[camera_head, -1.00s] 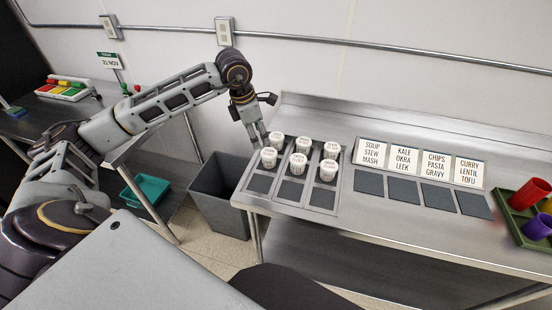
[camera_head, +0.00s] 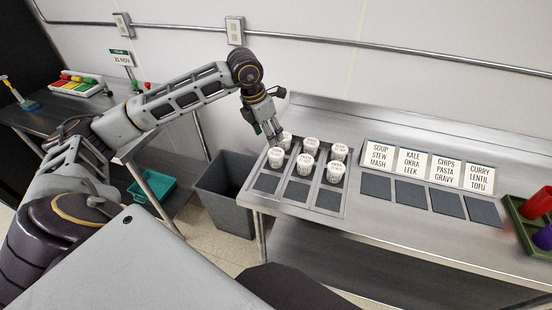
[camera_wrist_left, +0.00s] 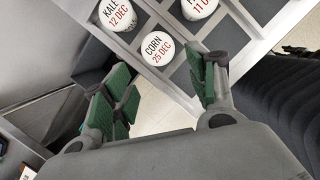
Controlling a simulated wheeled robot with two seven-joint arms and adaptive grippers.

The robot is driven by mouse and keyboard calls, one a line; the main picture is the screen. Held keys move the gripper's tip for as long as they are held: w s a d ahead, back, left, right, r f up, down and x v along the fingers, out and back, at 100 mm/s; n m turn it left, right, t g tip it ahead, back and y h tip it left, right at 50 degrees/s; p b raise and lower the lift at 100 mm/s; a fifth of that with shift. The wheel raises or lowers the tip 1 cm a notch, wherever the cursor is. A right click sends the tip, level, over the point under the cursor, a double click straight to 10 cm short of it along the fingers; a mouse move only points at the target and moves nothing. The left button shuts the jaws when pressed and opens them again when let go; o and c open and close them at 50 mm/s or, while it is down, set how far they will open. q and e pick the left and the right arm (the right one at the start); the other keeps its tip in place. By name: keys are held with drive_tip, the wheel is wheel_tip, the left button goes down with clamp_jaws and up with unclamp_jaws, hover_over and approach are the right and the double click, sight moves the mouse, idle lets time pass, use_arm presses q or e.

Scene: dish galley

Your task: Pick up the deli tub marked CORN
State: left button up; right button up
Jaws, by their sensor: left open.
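The deli tub marked CORN (camera_wrist_left: 157,47) shows its white lid, dated 25 DEC, in the left wrist view. It stands upright in a divided rack and appears to be the front-left tub (camera_head: 276,157) in the head view, where its print is too small to read. My left gripper (camera_wrist_left: 163,86) is open and empty, its green-padded fingers spread on the near side of the lid. In the head view my left gripper (camera_head: 272,134) hangs over the left column of tubs. My right gripper is not in view.
The KALE tub (camera_wrist_left: 118,14) and a tub dated 11 DEC (camera_wrist_left: 199,8) stand close beside CORN. The rack (camera_head: 325,199) has empty dark slots in front. Label cards (camera_head: 411,162) and a green tray (camera_head: 516,220) lie to the right. A grey bin (camera_head: 222,185) stands left of the counter.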

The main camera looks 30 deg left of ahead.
sight(275, 153)
use_arm(q)
drive_tip(key=shift+f, duration=0.15)
drive_tip(key=x, duration=0.7)
drive_tip(key=shift+w+f+p, duration=0.1)
drive_tip(key=shift+f+p, duration=0.15)
drive_tip(key=shift+p, duration=0.1)
drive_tip(key=shift+w+f, duration=0.1)
drive_tip(key=shift+f, duration=0.35)
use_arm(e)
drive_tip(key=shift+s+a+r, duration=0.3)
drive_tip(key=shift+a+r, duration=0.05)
use_arm(q)
drive_tip(key=shift+f, duration=0.1)
drive_tip(key=shift+w+f+p, duration=0.1)
drive_tip(key=shift+f+p, duration=0.2)
drive_tip(key=shift+f, duration=0.3)
drive_tip(key=x, duration=0.2)
drive_tip(key=shift+w+f+p, duration=0.1)
drive_tip(key=shift+f+p, duration=0.2)
drive_tip(key=shift+f, duration=0.05)
drive_tip(key=shift+w+f, duration=0.15)
drive_tip(key=shift+f, duration=0.3)
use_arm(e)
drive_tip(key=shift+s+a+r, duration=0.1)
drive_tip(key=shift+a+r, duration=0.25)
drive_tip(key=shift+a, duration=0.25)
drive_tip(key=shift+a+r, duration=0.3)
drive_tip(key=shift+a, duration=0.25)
